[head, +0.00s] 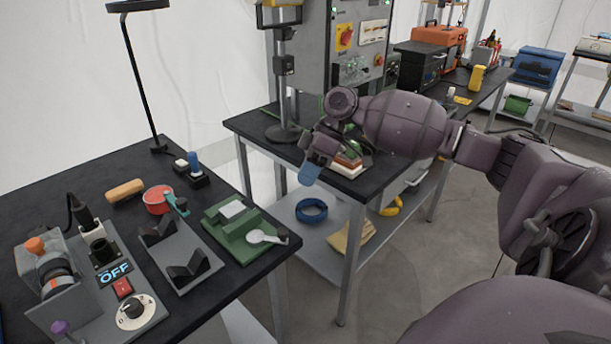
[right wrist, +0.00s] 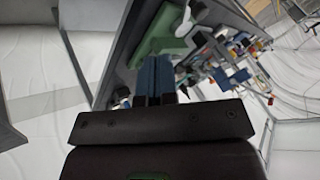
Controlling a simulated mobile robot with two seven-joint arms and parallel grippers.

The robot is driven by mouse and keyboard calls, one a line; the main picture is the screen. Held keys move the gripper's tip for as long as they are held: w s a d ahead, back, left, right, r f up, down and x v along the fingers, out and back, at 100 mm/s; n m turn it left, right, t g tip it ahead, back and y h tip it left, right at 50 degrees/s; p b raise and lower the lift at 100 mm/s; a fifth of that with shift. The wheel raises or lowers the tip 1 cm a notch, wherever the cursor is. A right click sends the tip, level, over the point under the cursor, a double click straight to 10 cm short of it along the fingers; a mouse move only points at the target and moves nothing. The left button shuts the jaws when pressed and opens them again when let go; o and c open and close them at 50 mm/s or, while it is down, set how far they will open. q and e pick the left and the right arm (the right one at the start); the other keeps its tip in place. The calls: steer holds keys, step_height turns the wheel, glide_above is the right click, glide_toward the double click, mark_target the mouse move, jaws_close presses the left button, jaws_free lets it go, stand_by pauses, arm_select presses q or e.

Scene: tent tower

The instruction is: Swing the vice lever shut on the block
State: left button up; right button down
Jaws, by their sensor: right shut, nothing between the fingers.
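The green vice (head: 228,240) sits near the right edge of the black table, with a pale grey block (head: 232,209) in it. Its light grey lever (head: 266,237) points right, toward the table edge. My right gripper (head: 310,173) is shut and empty, its blue fingers pointing down, above and to the right of the vice and apart from it. In the right wrist view the shut blue fingers (right wrist: 154,78) show in front of a green shape (right wrist: 165,38) that looks like the vice. My left gripper is not in view.
A grey V-shaped stand (head: 180,262) is left of the vice, beside a control panel (head: 125,296) marked OFF. A red tape roll (head: 158,199) and an orange cylinder (head: 125,191) lie behind. A second bench (head: 370,180) stands beyond a gap. The air above the vice looks clear.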

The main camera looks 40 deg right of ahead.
steer(key=a+f, duration=0.1)
steer(key=a, duration=0.1)
steer(key=s+a+f, duration=0.1)
steer(key=a+f, duration=0.3)
steer(key=shift+s+a+f+b, duration=0.15)
steer(key=shift+s+f+b, duration=0.1)
steer(key=shift+s+b, duration=0.05)
steer(key=shift+s+a, duration=0.4)
steer(key=shift+a, duration=0.05)
steer(key=shift+f, duration=0.1)
steer(key=shift+a, duration=0.1)
